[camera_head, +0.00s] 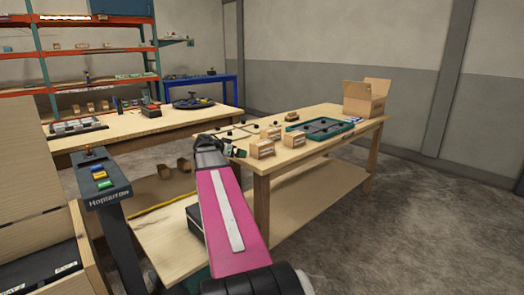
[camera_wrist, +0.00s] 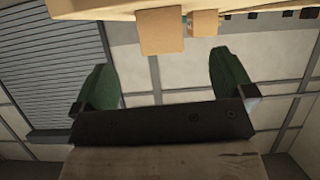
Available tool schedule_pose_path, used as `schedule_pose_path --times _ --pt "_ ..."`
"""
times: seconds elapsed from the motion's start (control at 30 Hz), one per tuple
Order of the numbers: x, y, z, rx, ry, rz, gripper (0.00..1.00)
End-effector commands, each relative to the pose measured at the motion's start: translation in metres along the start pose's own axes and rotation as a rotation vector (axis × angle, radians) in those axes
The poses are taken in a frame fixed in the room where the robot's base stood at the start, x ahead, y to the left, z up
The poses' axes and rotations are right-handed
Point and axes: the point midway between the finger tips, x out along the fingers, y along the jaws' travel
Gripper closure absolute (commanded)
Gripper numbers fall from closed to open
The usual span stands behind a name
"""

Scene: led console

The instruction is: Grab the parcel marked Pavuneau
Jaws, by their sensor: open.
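Several small cardboard parcels stand on the wooden table, among them a front one (camera_head: 262,149), a right one (camera_head: 294,138) and one behind (camera_head: 271,133). Their pale labels are too small to read, so I cannot tell which is marked Pavuneau. My gripper (camera_head: 236,153) is at the table's near left edge, just left of the front parcel. In the wrist view my gripper (camera_wrist: 165,85) has its two green fingers wide apart with nothing between them. Two parcels show at the top there, a larger one (camera_wrist: 161,32) and a smaller one (camera_wrist: 204,23), beyond the fingers.
A green tray (camera_head: 345,133) and an open carton (camera_head: 362,105) are on the same table (camera_head: 335,146). A console with coloured buttons (camera_head: 103,187) stands at left. A workbench (camera_head: 150,128) and orange shelves (camera_head: 100,50) are behind. The floor at right is clear.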

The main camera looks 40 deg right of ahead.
Motion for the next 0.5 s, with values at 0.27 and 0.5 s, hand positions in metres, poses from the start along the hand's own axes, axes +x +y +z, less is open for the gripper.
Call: schedule_pose_path --times 0.27,0.5 --pt "0.02 0.005 -0.028 0.071 0.06 0.022 0.0" --pt "0.055 0.005 -0.03 0.069 0.058 0.022 0.0"
